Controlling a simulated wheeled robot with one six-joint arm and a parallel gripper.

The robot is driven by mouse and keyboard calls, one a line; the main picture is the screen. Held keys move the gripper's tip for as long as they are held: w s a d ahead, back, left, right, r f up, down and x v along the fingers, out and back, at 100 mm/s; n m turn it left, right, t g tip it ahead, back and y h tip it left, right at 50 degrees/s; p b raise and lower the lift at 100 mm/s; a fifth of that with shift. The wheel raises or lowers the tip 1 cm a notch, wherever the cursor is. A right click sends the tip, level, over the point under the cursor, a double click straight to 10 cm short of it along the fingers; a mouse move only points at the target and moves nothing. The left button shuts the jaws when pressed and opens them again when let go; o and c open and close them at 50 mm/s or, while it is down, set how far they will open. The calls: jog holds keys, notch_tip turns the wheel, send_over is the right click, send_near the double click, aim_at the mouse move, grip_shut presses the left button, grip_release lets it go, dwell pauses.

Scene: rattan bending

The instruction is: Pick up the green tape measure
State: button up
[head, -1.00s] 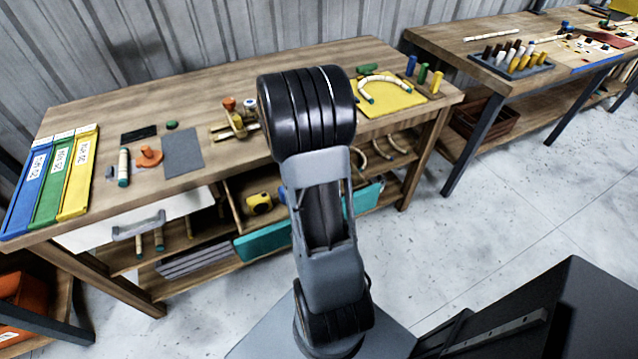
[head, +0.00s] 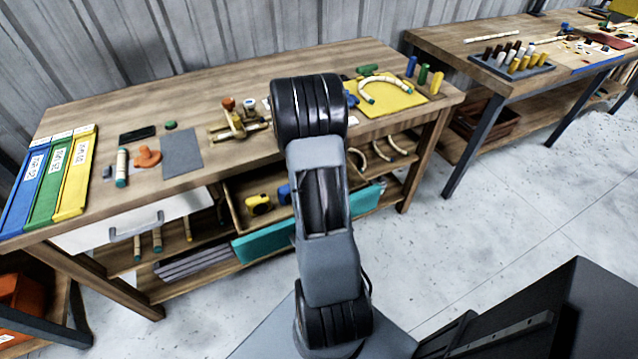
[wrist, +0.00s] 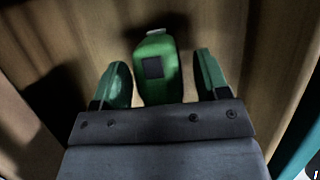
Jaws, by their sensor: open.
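The green tape measure (wrist: 157,68) shows in the wrist view, with a dark square on its face. It stands on a wooden surface. My gripper (wrist: 162,76) is open, with one green finger on each side of the tape measure. A narrow gap shows on either side, so the fingers look apart from it. In the head view my arm hides both the gripper and the green tape measure.
The open drawer has a teal front (head: 262,244); a yellow tape measure (head: 258,204) and a blue object (head: 284,194) are in it. The wooden workbench top (head: 90,112) is above it. In the wrist view a teal edge (wrist: 300,140) runs close on the right.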

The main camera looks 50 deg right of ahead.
jog(key=shift+c, duration=0.5)
jog(key=c, duration=1)
jog(key=shift+c, duration=0.2)
